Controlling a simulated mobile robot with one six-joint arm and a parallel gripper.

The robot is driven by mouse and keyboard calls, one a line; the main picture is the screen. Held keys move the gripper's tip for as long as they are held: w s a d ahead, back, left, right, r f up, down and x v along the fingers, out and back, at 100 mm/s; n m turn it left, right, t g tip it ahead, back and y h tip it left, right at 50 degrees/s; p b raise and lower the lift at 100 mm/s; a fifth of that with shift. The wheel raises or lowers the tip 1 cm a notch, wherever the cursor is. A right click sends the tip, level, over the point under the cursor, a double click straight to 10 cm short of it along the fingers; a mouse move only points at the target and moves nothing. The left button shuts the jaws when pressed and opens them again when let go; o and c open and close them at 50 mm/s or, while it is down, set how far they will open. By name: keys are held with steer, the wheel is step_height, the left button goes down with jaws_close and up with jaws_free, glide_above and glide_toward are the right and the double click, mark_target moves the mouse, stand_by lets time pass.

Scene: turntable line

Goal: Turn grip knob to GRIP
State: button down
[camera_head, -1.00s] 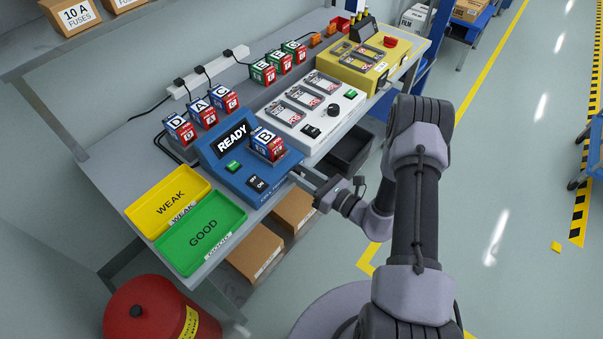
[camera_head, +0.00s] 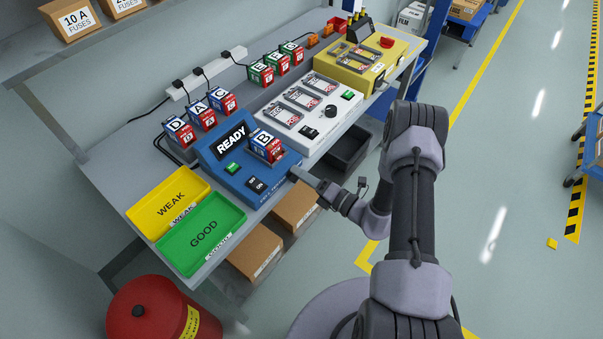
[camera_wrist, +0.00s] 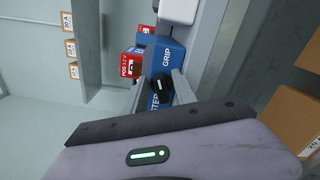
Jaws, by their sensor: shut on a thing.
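In the wrist view the grip knob (camera_wrist: 160,84) is small, round and black with a short white pointer line. It sits on the front of the blue tester, with a GRIP label beside it and a partly hidden label nearer my gripper. I cannot tell for sure which label the line points at. My gripper (camera_wrist: 160,90) is shut on the knob, one finger on each side. In the head view my gripper (camera_head: 298,175) reaches the right front of the blue tester (camera_head: 216,172), whose screen reads READY; the knob is hidden there. Battery B (camera_head: 265,147) sits in the tester.
The yellow WEAK tray (camera_head: 145,211) and green GOOD tray (camera_head: 168,255) lie left of the tester. A white charger (camera_head: 345,108) is behind it. Batteries D, A and C stand at the back. Cardboard boxes (camera_head: 257,252) and a dark bin (camera_head: 353,150) are below the bench edge.

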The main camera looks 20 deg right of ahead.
steer(key=shift+f+m, duration=0.2)
steer(key=shift+m, duration=0.9)
steer(key=shift+s+a+f, duration=0.1)
steer(key=shift+s, duration=0.05)
steer(key=c, duration=1.4)
jaws_free()
steer(key=shift+d, duration=0.2)
steer(key=shift+r+v, duration=0.15)
steer(key=shift+v, duration=4.75)
steer(key=shift+r+v, duration=0.15)
steer(key=shift+v, duration=4.75)
